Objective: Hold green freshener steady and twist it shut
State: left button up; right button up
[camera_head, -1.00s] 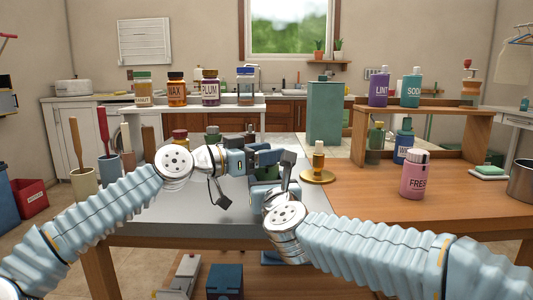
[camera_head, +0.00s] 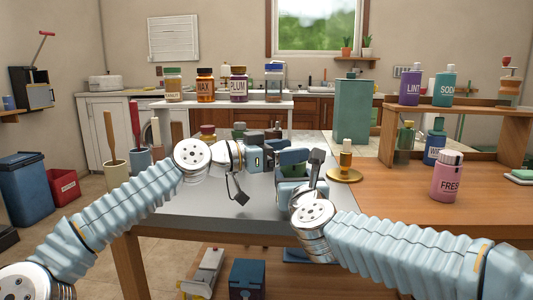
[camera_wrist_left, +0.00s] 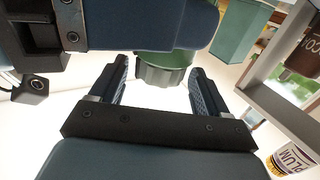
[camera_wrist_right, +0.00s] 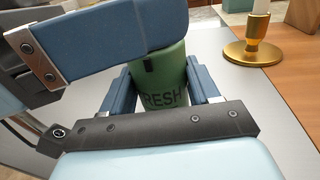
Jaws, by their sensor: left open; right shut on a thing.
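The green freshener (camera_wrist_right: 163,88), lettered FRESH, stands upright between the fingers of my right gripper (camera_wrist_right: 163,76), which is shut on its body. The left fingers are open, one on each side of the cap, with a visible gap. In the head view the left gripper (camera_head: 268,152) and right gripper (camera_head: 292,165) meet over the grey tabletop and mostly hide the freshener.
A brass candlestick (camera_head: 345,172) stands just right of the grippers. A pink FRESH bottle (camera_head: 446,178) stands on the wooden table (camera_head: 400,200). A wooden shelf (camera_head: 455,115) holds a LINT bottle (camera_head: 410,88) and a SODA bottle (camera_head: 444,88). Grey tabletop lies bare left of the grippers.

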pick_arm(q)
jog(key=v, duration=1)
jog(key=shift+a, duration=0.2)
jog(key=shift+s, duration=0.1)
pick_arm(e)
jog(key=o, duration=1.1)
jog(key=shift+c, duration=0.2)
